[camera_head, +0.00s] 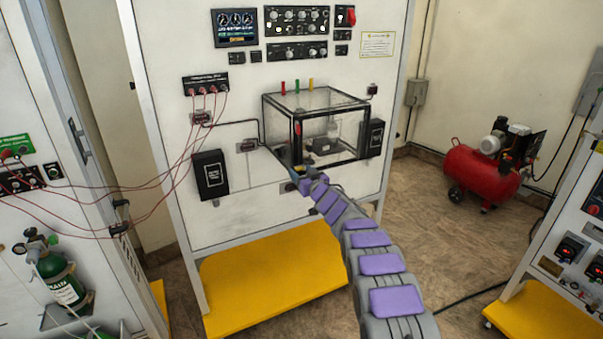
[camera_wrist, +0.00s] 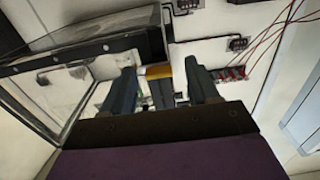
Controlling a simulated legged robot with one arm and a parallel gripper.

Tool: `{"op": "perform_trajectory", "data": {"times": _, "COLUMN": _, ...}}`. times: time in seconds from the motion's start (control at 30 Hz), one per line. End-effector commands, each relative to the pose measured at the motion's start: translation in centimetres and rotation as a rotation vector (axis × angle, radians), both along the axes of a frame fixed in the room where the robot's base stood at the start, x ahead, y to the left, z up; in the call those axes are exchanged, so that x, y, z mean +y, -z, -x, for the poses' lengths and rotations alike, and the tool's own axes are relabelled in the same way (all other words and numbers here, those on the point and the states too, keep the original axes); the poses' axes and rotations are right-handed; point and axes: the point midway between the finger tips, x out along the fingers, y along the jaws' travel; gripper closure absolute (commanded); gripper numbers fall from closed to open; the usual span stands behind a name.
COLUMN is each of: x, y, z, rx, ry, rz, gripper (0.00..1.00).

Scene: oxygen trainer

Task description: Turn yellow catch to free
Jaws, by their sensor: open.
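A small yellow-orange catch (camera_wrist: 158,71) shows in the wrist view at the edge of the clear box with dark edges (camera_wrist: 75,50). My gripper (camera_wrist: 160,67) is open, with one dark finger on each side of the catch. I cannot tell whether either finger touches it. In the head view my gripper (camera_head: 296,172) is at the lower front left corner of the clear box (camera_head: 345,103), which is fixed to the white panel. There the catch is hidden or too small to make out.
A black box (camera_head: 210,174) is on the panel at left, below red cables (camera_head: 205,100). A yellow base (camera_head: 270,285) juts out below. A red compressor (camera_head: 480,172) stands at right.

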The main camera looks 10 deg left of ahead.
Motion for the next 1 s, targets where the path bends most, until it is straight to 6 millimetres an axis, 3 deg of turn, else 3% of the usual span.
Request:
{"op": "perform_trajectory", "data": {"times": 0.47, "x": 0.25, "y": -0.10, "z": -0.42, "rx": -0.002, "ry": 0.002, "rz": -0.002, "gripper": 0.40}}
{"op": "perform_trajectory", "data": {"times": 1.0, "x": 0.24, "y": -0.09, "z": -0.42, "rx": -0.002, "ry": 0.002, "rz": -0.002, "gripper": 0.90}}
